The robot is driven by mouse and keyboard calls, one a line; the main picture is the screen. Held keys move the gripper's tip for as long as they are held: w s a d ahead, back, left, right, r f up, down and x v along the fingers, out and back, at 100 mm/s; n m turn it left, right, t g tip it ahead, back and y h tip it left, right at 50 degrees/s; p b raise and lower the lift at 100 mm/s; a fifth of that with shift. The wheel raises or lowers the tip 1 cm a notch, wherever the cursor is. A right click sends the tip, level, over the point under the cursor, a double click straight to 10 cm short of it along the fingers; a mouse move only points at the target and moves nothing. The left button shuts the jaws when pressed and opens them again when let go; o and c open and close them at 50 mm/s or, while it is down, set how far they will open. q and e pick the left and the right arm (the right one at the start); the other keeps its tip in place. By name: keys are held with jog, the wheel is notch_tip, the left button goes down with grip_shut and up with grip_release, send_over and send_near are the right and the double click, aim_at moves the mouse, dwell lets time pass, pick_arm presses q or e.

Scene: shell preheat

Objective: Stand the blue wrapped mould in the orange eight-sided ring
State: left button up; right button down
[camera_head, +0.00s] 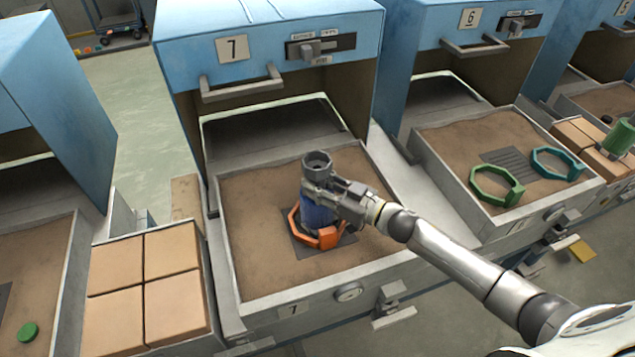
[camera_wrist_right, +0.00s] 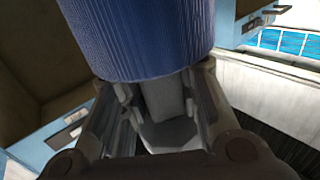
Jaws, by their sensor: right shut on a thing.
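The blue wrapped mould (camera_head: 317,214) is upright in the head view, with a grey cup-like top (camera_head: 317,160). My right gripper (camera_head: 325,190) is shut on it from the right side. The mould's blue ribbed side (camera_wrist_right: 145,35) fills the top of the right wrist view. The orange eight-sided ring (camera_head: 328,238) lies on a dark grate in the sand tray of station 7. The mould's lower end appears at the ring, within its outline; its bottom edge is hidden by the ring's front and the gripper, so I cannot tell whether it touches the grate. My left gripper is not seen.
The sand tray (camera_head: 240,270) has raised grey walls and sits before the blue station 7 housing (camera_head: 270,22). Tan blocks (camera_head: 145,285) stand to the left. The right-hand tray holds a green ring (camera_head: 497,188) and a teal ring (camera_head: 557,164).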

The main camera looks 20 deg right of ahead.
jog(key=c, duration=1.1)
grip_release()
jog(key=shift+r, duration=0.2)
jog(key=b+v, duration=0.1)
jog(key=v, duration=1.1)
